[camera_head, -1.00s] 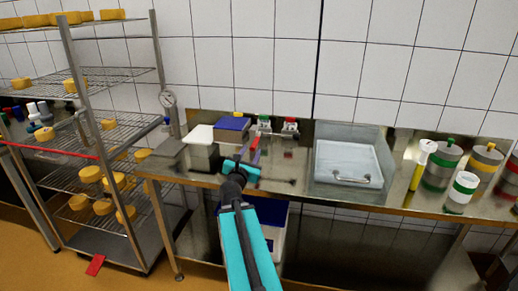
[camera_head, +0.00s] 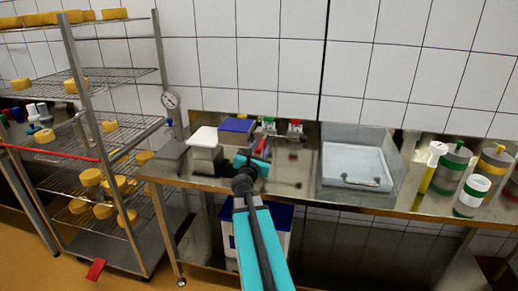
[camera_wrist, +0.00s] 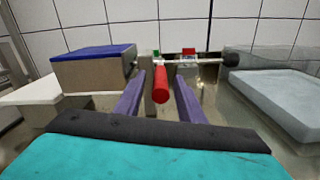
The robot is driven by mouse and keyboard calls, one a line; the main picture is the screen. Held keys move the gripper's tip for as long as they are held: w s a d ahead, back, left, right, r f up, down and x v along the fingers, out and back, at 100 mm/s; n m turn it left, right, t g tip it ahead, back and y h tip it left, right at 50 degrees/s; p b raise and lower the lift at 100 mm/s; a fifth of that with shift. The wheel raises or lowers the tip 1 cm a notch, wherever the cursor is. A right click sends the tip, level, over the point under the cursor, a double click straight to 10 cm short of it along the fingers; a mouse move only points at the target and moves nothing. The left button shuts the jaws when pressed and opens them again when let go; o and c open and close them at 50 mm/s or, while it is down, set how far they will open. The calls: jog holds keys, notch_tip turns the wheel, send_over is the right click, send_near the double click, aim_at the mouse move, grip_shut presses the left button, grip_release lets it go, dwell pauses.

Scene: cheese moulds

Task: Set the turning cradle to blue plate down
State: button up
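The turning cradle stands on the steel bench with its blue plate (camera_head: 237,125) on top; the plate also shows in the wrist view (camera_wrist: 95,52). A grey-beige block (camera_wrist: 92,73) sits under the plate. A red handle (camera_wrist: 161,86) to the right of the block points towards me, near a thin metal rod; it also shows in the head view (camera_head: 261,146). My gripper (camera_wrist: 162,78) is open. Its two purple fingers stand on either side of the red handle, with visible gaps. The cradle's underside is hidden.
A white-topped grey box (camera_head: 204,138) stands to the left of the blue plate. Small green- and red-topped fittings (camera_head: 295,127) stand behind. A shallow grey tray (camera_head: 352,162) lies to the right, then several canisters (camera_head: 453,165). A cheese rack (camera_head: 100,150) stands at left.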

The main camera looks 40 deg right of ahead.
jog(key=shift+d, duration=0.1)
jog(key=shift+r, duration=0.1)
grip_shut()
